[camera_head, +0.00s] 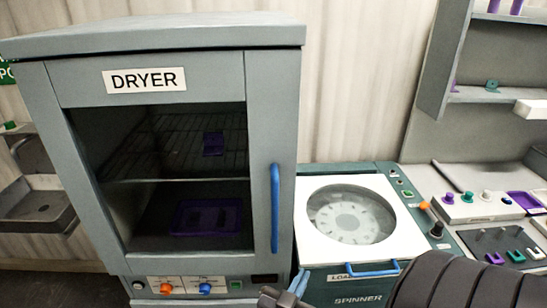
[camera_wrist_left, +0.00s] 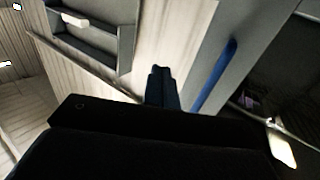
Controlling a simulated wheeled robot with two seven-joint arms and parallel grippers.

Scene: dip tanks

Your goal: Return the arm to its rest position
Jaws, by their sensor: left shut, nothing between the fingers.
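My left gripper (camera_head: 298,282) is at the bottom middle of the head view, in front of the gap between the dryer (camera_head: 272,120) and the spinner (camera_head: 310,246). In the left wrist view its two dark fingers (camera_wrist_left: 162,72) are together, with nothing between them. They point towards a pale wall, and the blue dryer handle (camera_wrist_left: 215,75) is to their right, apart from them in the picture. A dark ribbed arm part of mine covers the lower right of the head view. My right gripper is not in view.
The dryer door with its blue handle (camera_head: 275,208) looks shut; a purple tray (camera_head: 206,216) shows inside. The spinner has a round window (camera_head: 350,213) and a blue handle (camera_head: 372,269). A control bench (camera_head: 470,206) and shelves (camera_head: 446,60) stand at right, a sink (camera_head: 40,208) at left.

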